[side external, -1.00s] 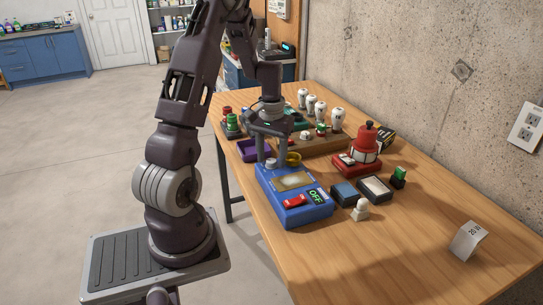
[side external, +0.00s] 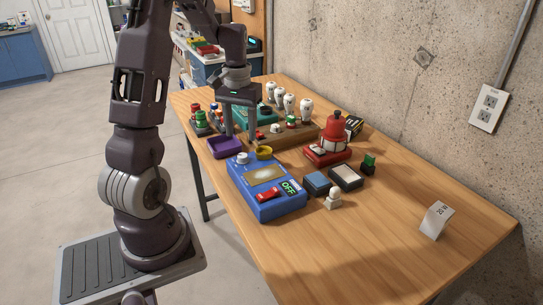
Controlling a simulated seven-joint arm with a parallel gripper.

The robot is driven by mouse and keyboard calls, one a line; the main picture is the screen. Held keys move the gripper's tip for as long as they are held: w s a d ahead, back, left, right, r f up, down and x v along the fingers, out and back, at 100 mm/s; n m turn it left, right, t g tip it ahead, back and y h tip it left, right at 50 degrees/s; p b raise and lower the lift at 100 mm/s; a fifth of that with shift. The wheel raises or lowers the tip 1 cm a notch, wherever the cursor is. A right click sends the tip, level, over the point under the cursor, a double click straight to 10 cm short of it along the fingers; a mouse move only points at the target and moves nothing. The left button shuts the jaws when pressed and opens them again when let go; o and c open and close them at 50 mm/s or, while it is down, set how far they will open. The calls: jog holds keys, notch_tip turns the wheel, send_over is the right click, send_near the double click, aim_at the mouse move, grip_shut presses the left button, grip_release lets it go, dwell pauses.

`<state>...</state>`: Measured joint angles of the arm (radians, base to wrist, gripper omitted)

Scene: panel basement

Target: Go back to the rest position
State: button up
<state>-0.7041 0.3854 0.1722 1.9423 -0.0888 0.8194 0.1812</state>
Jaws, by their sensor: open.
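My gripper (side external: 241,136) is open and empty in the side external view. Its two fingers point down above the table, behind the blue box (side external: 266,210) and near the purple tray (side external: 224,148). The fingers look clear of the blue box; whether they touch anything behind cannot be told. The blue box has a white knob (side external: 242,158), a red switch (side external: 268,195) and a green OFF display (side external: 289,187). A yellow ring (side external: 264,152) sits at its far edge.
A wooden board (side external: 282,137) with white bulbs (side external: 289,105) stands behind. A red device (side external: 333,137), small blue and white boxes, a white figure (side external: 332,199) and a folded card (side external: 436,220) are to the right. The table's front right (side external: 370,255) is clear.

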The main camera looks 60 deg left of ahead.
jog(key=d+r+m+t, duration=0.1)
jog(key=d+r+m, duration=0.1)
jog(key=d+r, duration=0.4)
jog(key=d+r+m+t, duration=0.1)
jog(key=d+r+m, duration=0.15)
jog(key=d, duration=0.65)
jog(key=s+d+r+m+t, duration=0.3)
jog(key=s+d+m, duration=0.1)
jog(key=s+d, duration=0.8)
jog(key=shift+s+d+r+t, duration=0.2)
jog(key=shift+d+r+t, duration=0.05)
jog(key=shift+d+t, duration=0.05)
